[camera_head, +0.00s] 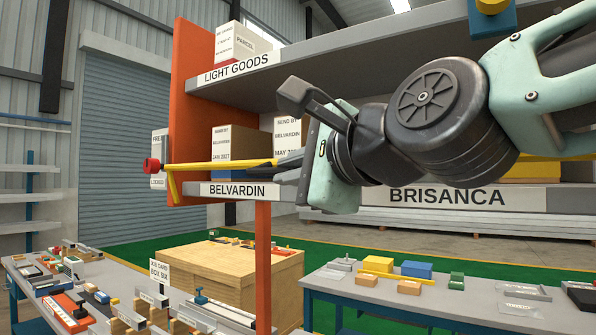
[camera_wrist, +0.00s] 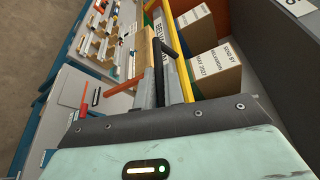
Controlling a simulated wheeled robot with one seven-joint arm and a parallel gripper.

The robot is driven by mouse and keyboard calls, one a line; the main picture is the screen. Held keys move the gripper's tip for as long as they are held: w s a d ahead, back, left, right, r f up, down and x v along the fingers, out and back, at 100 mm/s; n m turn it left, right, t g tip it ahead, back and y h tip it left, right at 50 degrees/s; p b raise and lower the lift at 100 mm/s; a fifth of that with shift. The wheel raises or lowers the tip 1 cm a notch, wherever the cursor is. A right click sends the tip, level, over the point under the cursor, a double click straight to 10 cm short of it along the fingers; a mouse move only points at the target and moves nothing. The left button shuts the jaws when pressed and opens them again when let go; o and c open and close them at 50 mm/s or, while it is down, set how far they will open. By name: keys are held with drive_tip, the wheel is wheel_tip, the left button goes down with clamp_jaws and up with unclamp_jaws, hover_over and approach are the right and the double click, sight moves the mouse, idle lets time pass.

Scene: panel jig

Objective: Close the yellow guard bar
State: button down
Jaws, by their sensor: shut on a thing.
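The yellow guard bar (camera_head: 222,164) runs nearly level across the front of the middle shelf bay. Its left end lies by a red knob (camera_head: 152,165) at the orange upright, between signs reading FREE (camera_head: 159,140) and LOCKED (camera_head: 157,182). A short yellow piece (camera_head: 173,187) hangs down near that end. My gripper (camera_head: 286,160) is shut on the bar, its dark fingers at the bar in front of the shelf. In the wrist view the bar (camera_wrist: 184,76) runs beside my fingers (camera_wrist: 158,62); the exact contact is partly hidden. My wrist covers the bar's middle.
Boxes (camera_head: 240,142) stand on the shelf close behind the bar. Below are a wooden crate (camera_head: 225,268), a left bench (camera_head: 20,262) with many small parts and a right bench (camera_head: 450,300). Free air lies in front of the shelf.

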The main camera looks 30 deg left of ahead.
drive_tip(key=shift+w+r+m+g+h+p, duration=0.4)
drive_tip(key=shift+w+r+m+g+p, duration=0.1)
drive_tip(key=shift+w+r+m+p, duration=0.7)
drive_tip(key=shift+f, duration=0.15)
drive_tip(key=c, duration=1.5)
unclamp_jaws()
drive_tip(key=shift+f, duration=0.1)
drive_tip(key=b+v, duration=1.3)
drive_tip(key=v, duration=0.4)
drive_tip(key=shift+d, duration=0.2)
